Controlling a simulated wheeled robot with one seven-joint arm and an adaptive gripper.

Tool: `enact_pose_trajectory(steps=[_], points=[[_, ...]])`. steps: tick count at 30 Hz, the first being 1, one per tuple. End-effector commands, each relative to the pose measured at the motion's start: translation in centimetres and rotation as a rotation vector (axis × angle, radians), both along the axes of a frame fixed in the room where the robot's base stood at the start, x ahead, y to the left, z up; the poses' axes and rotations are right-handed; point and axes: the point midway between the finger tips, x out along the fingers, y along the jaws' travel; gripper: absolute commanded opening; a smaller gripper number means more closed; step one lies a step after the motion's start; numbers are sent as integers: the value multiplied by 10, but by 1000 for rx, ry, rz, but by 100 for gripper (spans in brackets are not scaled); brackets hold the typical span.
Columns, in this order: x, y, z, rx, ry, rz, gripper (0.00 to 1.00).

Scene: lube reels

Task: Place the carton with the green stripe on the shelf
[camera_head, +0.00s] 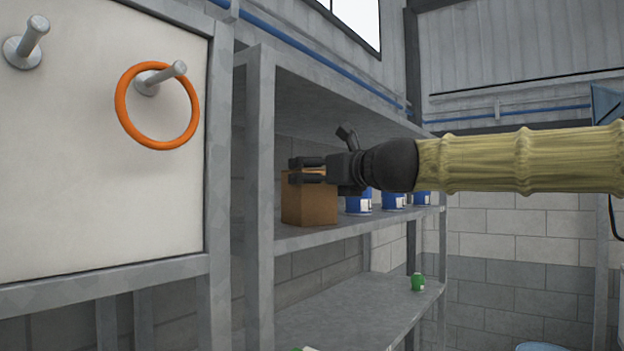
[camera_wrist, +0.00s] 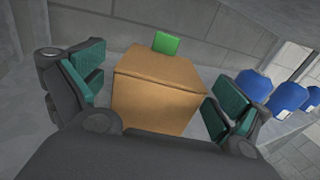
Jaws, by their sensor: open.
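A plain brown carton (camera_head: 309,206) stands upright on the middle shelf (camera_head: 345,231) of the grey rack, near its left post. No green stripe shows on the faces in view. In the wrist view the carton (camera_wrist: 158,88) lies between the spread fingers of my gripper (camera_wrist: 157,98), with a gap visible on the left and the right finger close to its edge. In the head view my gripper (camera_head: 307,170) is level with the carton's top and hides part of it. It is open; I cannot tell whether a finger touches the carton.
A green object (camera_wrist: 166,43) stands behind the carton. Several blue-and-white containers (camera_head: 393,200) stand to its right on the same shelf. A lower shelf (camera_head: 340,312) holds a small green container (camera_head: 417,282). An orange ring (camera_head: 157,146) hangs on a peg board at left.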

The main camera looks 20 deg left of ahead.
Motion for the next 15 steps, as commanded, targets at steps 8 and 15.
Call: enact_pose_trajectory(steps=[8, 15], points=[[-33, -40, -1, 1, -3, -2, 100], [-51, -61, -1, -1, -2, -2, 100]])
